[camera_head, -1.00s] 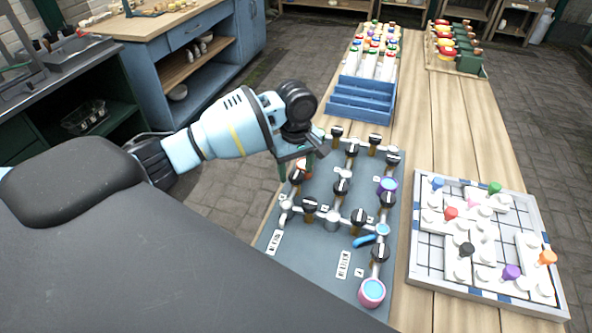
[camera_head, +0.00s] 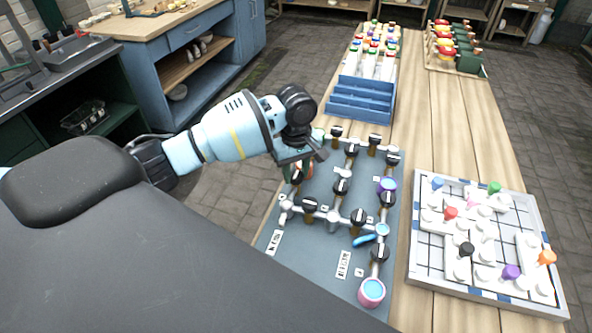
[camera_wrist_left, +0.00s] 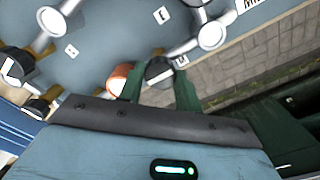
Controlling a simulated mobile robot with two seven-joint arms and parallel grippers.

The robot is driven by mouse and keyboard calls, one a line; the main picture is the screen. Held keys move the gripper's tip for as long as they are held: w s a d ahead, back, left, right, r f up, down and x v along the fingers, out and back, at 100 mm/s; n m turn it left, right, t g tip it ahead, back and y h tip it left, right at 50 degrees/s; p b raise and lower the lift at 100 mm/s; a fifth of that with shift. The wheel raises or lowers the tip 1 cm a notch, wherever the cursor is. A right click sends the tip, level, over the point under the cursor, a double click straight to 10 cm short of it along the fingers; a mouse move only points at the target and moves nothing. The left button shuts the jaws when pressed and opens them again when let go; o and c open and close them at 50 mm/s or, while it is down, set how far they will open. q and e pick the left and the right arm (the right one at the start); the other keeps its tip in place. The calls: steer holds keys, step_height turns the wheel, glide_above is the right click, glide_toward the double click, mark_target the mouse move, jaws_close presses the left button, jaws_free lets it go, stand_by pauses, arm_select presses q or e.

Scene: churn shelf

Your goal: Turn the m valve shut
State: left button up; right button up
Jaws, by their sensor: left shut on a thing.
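My left gripper (camera_wrist_left: 158,88) is at the left edge of a blue-grey valve board (camera_head: 330,270), reaching down from above. Its green fingers stand on either side of a black valve handle (camera_wrist_left: 159,70) and are shut on it. In the head view this handle (camera_head: 297,177) shows just below the gripper (camera_head: 300,168), partly covered. A small white tag (camera_wrist_left: 181,61) sits beside the handle, but its letter is too small to read, so I cannot confirm this is the m valve. My right gripper is out of view.
Several other black-handled valves (camera_head: 310,205) stand close by on grey pipes. A pink-rimmed cup (camera_head: 371,292) is at the board's front. A white puzzle tray (camera_head: 487,305) lies to the right, and a blue stepped rack (camera_head: 360,105) stands behind.

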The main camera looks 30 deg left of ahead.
arm_select(q)
steer(key=m, duration=0.4)
steer(key=shift+m, duration=0.3)
steer(key=m, duration=0.4)
steer(key=shift+m, duration=0.3)
steer(key=m, duration=0.4)
steer(key=shift+m, duration=2.2)
steer(key=shift+r, duration=0.1)
steer(key=o, duration=1)
